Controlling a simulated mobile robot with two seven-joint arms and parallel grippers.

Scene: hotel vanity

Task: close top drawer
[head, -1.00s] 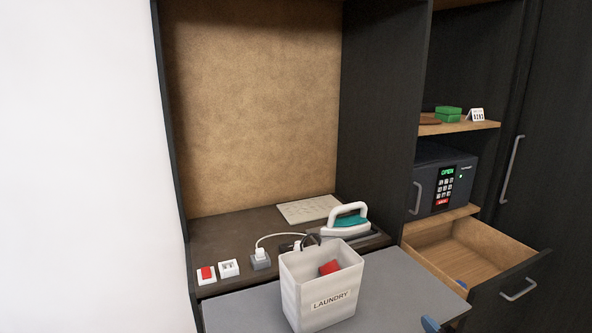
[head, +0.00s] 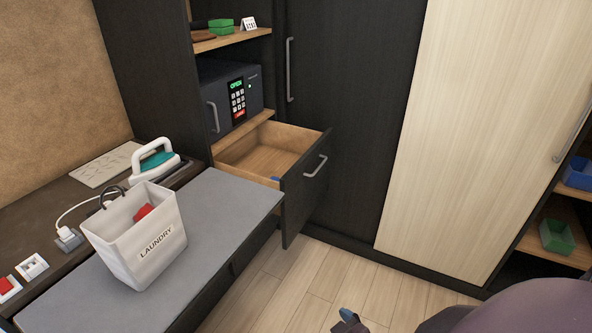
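The top drawer (head: 305,184) is pulled well out below the safe. It has a dark front with a grey bar handle (head: 316,166) and a light wood inside. A small blue thing (head: 275,179) shows at its near left front corner; I cannot tell what it is. What seems to be my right gripper (head: 348,320) shows at the bottom edge, dark with a blue tip, over the floor and apart from the drawer. Most of it is cut off, so its opening is unclear. My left gripper is out of view.
A grey surface (head: 225,205) juts out left of the drawer, bearing a white laundry bin (head: 150,255). An iron (head: 152,165) stands behind. The safe (head: 225,95) sits above the drawer. Wood floor (head: 265,290) in front is clear. A pale door panel (head: 460,130) is at right.

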